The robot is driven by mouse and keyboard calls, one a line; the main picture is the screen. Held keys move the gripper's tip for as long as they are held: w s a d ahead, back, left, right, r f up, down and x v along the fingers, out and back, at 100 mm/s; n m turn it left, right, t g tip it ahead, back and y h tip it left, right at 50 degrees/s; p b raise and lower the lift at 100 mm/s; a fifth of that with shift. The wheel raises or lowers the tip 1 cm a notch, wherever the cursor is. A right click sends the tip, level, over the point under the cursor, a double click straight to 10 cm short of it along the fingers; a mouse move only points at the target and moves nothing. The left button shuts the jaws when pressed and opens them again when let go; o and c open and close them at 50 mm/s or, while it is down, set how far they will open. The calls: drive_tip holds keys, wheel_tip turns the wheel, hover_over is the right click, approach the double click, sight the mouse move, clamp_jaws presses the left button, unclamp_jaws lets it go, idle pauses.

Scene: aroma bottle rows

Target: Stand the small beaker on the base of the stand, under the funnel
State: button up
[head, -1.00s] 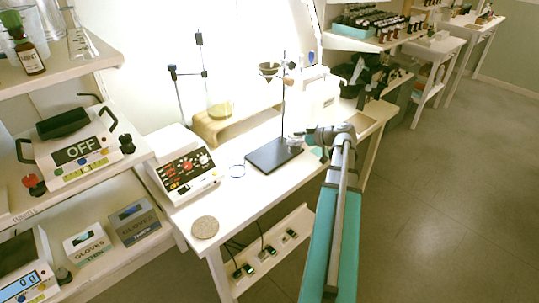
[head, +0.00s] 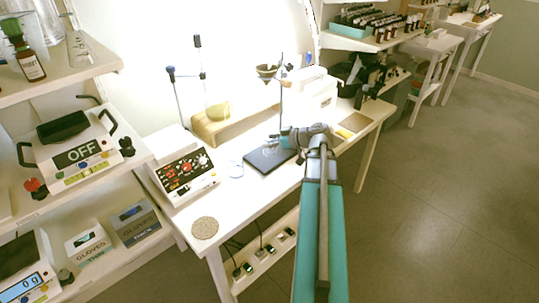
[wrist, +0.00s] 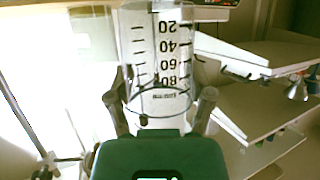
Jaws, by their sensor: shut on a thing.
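The small beaker (wrist: 158,48) is clear glass with dark graduation marks, and it fills the upper middle of the wrist view. My gripper (wrist: 163,95) is shut on it, one finger on each side. In the head view my gripper (head: 282,137) is over the right part of the stand's dark base (head: 262,161), and the beaker shows only faintly at its tip. I cannot tell whether the beaker touches the base. The stand's thin rod (head: 281,105) rises behind my gripper.
A control unit with red displays (head: 187,170) and a clear round dish (head: 236,169) are left of the base. A wooden block (head: 222,120) lies behind. A round cork mat (head: 204,228) is at the table's front-left. A white box (head: 320,95) stands behind right.

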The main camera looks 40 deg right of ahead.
drive_tip(key=w+d+f+b, duration=0.2)
drive_tip(key=w+f+b, duration=0.1)
drive_tip(key=w+d+f+b, duration=0.3)
drive_tip(key=w, duration=0.1)
drive_tip(key=w+d+f+b, duration=0.2)
drive_tip(key=w+f+b, duration=0.1)
drive_tip(key=w, duration=0.1)
drive_tip(key=shift+d, duration=0.25)
idle(0.3)
drive_tip(key=shift+f, duration=0.1)
drive_tip(key=shift+w+d+f+b, duration=0.2)
drive_tip(key=shift+w+f+b, duration=0.1)
drive_tip(key=shift+f+b, duration=1.6)
drive_tip(key=shift+b, duration=0.15)
